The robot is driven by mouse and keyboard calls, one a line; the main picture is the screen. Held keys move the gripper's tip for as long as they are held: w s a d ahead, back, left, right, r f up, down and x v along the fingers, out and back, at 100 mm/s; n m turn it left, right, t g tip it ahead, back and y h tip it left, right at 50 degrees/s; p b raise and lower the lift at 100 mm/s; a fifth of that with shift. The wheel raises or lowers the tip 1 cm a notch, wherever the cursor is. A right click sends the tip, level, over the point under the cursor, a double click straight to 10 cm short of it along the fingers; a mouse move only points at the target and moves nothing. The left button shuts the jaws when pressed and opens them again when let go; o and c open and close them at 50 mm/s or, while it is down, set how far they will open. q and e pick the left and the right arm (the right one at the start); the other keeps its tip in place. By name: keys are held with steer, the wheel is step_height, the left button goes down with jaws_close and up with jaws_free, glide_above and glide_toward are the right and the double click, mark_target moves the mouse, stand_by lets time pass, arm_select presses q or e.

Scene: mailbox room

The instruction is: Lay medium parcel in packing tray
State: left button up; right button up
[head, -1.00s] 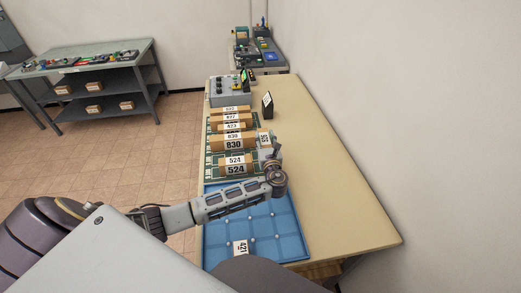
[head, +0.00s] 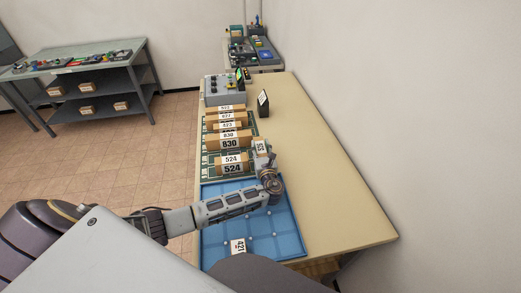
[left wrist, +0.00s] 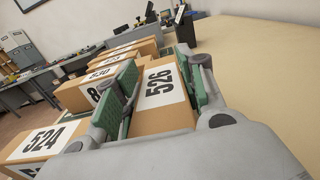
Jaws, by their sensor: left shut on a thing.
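My left gripper (left wrist: 160,95) is shut on a cardboard parcel (left wrist: 165,116) labelled 526, with a green pad on each side of it. In the head view this parcel (head: 261,147) shows beyond my left wrist, beside the right end of the row of parcels. The blue packing tray (head: 290,238) lies on the near part of the table, partly covered by my left arm. A parcel labelled 421 (head: 238,246) is at the tray's near side, partly hidden by my own body. My right gripper is not in view.
Parcels labelled 524 (head: 232,164) and 830 (head: 230,143) stand in a row with several others beyond the tray. A grey control box (head: 224,91) and a small dark stand (head: 263,103) are farther back. The table's right side (head: 325,180) is clear, with a wall beyond.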

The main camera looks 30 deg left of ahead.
mark_target(262, 153)
arm_select(q)
steer(key=shift+f, duration=0.4)
steer(key=shift+f, duration=0.15)
steer(key=o, duration=1.2)
steer(key=shift+c, duration=0.2)
steer(key=shift+r+p+v, duration=0.1)
steer(key=shift+p+v, duration=0.35)
steer(key=shift+v, duration=0.35)
steer(key=shift+r+p+v, duration=0.15)
steer(key=shift+p+v, duration=0.3)
steer(key=shift+v, duration=0.3)
steer(key=shift+p+v, duration=0.75)
steer(key=shift+v, duration=0.85)
steer(key=shift+s+d, duration=0.35)
steer(key=shift+s, duration=0.1)
